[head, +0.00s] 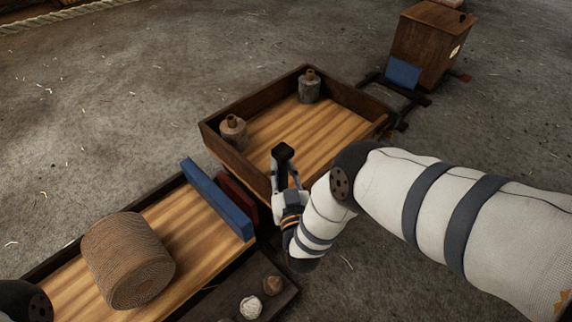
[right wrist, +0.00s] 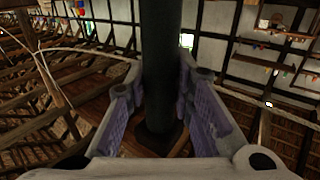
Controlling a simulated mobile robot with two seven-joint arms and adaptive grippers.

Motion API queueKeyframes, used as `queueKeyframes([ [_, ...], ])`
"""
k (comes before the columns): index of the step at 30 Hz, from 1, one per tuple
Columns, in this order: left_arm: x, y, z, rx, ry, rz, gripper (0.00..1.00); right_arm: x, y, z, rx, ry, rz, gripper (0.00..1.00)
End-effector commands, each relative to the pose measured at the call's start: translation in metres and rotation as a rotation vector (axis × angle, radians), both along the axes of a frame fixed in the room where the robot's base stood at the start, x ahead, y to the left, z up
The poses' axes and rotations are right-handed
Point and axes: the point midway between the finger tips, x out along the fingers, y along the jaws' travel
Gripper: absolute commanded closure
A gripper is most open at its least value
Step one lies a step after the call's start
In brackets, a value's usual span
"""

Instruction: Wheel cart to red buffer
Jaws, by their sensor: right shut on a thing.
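The cart (head: 262,101) is a shallow wooden tray with dark walls, in the middle of the head view. My right gripper (head: 285,168) is shut on its dark upright handle (head: 283,151) at the cart's near side. The handle (right wrist: 160,65) also stands between the fingers in the right wrist view. The red buffer (head: 238,198) is a dark red block at the cart's near left end, partly hidden behind a blue board. I cannot tell whether cart and buffer touch. My left gripper is out of view.
Two capped, bottle-like things (head: 234,132) (head: 309,87) stand in the cart. Rails (head: 408,101) run to a wooden box (head: 430,45) with a blue block (head: 403,73).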

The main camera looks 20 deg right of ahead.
Motion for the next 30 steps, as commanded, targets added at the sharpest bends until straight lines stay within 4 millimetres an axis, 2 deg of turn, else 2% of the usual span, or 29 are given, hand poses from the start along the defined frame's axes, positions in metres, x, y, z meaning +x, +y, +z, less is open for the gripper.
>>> queueKeyframes([
  [10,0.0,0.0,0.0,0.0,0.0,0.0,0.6,-0.003,0.006,-0.003,0.004,0.007,0.01,1.0],
  [11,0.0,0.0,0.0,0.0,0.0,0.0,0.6,-0.003,0.006,-0.003,0.004,0.007,0.01,0.76],
  [13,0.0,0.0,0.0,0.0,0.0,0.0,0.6,-0.003,0.006,-0.003,0.004,0.007,0.01,0.6],
  [14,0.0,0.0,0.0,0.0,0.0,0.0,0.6,-0.003,0.006,-0.003,0.004,0.007,0.009,0.57],
  [23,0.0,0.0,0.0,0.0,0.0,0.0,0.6,-0.004,0.004,-0.002,0.002,0.004,0.006,0.57],
  [26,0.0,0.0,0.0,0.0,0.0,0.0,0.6,-0.019,0.007,-0.002,0.002,0.007,0.007,0.57],
  [30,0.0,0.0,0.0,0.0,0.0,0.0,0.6,-0.057,0.015,-0.002,0.002,0.01,0.008,0.57],
])
